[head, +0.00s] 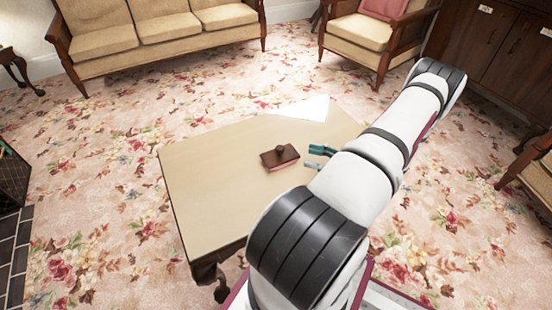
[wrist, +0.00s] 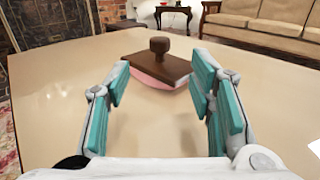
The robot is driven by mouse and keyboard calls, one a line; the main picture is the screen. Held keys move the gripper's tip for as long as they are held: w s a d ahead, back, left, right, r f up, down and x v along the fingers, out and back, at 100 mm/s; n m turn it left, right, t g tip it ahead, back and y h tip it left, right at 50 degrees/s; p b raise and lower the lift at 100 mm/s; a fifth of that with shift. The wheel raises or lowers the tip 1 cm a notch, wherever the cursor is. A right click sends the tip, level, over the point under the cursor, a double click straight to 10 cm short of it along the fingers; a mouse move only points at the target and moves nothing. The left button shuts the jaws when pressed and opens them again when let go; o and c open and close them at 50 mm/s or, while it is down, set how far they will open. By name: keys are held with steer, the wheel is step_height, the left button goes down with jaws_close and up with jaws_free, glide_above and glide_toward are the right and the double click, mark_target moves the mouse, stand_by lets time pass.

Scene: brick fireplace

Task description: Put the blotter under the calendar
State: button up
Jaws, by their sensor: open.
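The blotter (head: 280,156) is a dark brown block with a round knob on top and a pinkish curved underside. It rests on the table, left of my gripper (head: 309,157) in the head view. In the wrist view the blotter (wrist: 155,68) lies ahead, between and just beyond the open teal fingers (wrist: 162,76). The fingers are apart and hold nothing. A white, angular, sheet-like thing (head: 306,108), which may be the calendar, is at the table's far edge in the head view. Its face cannot be made out. A white corner (wrist: 315,147) shows at the wrist view's right edge.
The tan table (head: 205,185) is mostly bare, with free room left of the blotter. A sofa (head: 155,35) and an armchair (head: 365,35) stand beyond it on floral carpet. A dark cabinet (head: 505,45) is at the right.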

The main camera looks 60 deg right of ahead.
mark_target(280, 148)
steer(key=b+x, duration=0.2)
steer(key=x, duration=0.9)
steer(key=shift+w+a, duration=0.1)
steer(key=shift+w, duration=0.2)
jaws_close()
